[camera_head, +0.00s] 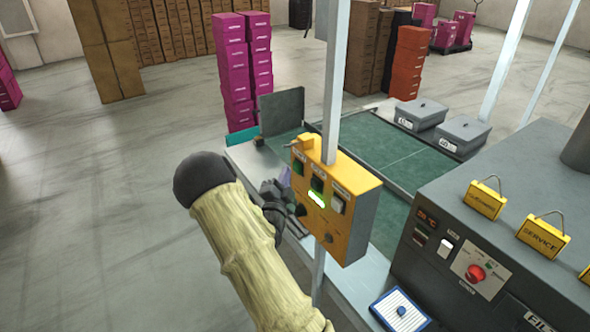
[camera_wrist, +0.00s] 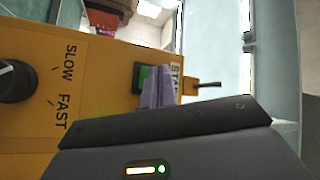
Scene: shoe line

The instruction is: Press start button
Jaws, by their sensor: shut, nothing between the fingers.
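The yellow control box (camera_head: 352,225) is mounted on a grey post, with several buttons and a dark knob on its face. In the wrist view the green start button (camera_wrist: 139,80) sits beside a label partly hidden by my fingers, reading "STA". My gripper (camera_head: 285,177) is shut and empty at the left side of the box, close to its face. In the wrist view its purple fingertips (camera_wrist: 158,88) overlap the edge of the green button. I cannot tell whether they touch it. A green lit indicator (camera_head: 318,200) shows on the box.
A speed knob (camera_wrist: 14,82) marked SLOW and FAST is on the same box face. A green conveyor (camera_head: 385,150) with grey lidded boxes (camera_head: 462,134) lies behind. A grey machine (camera_head: 500,200) with a red button stands right. Open floor lies left.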

